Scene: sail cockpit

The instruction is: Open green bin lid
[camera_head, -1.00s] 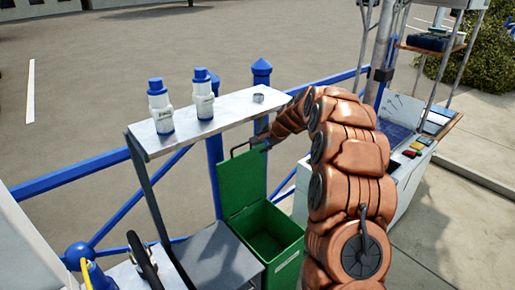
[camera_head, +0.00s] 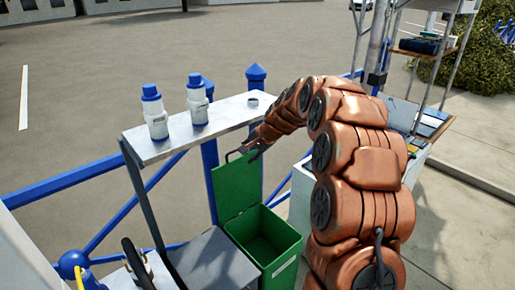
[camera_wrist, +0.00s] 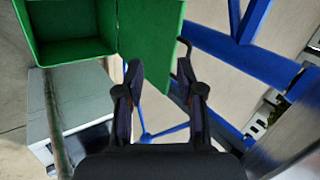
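The green bin (camera_head: 292,252) stands below the shelf with its inside exposed. Its green lid (camera_head: 237,186) stands upright at the back of the opening, with a dark handle (camera_head: 234,156) at its upper edge. My gripper (camera_head: 252,149) is beside the lid's top edge, close to the handle. In the wrist view the two dark fingers (camera_wrist: 160,72) are spread apart at the free edge of the lid (camera_wrist: 148,35), and the handle is by the right finger. I cannot tell whether they touch the lid. The open bin (camera_wrist: 40,18) is at upper left.
A white shelf (camera_head: 225,117) with two blue-capped bottles (camera_head: 154,113) (camera_head: 197,100) is just above and left of my gripper. Blue railings (camera_head: 85,174) run behind. A grey surface (camera_head: 213,262) stands left of the bin. A white cabinet is partly hidden behind my arm.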

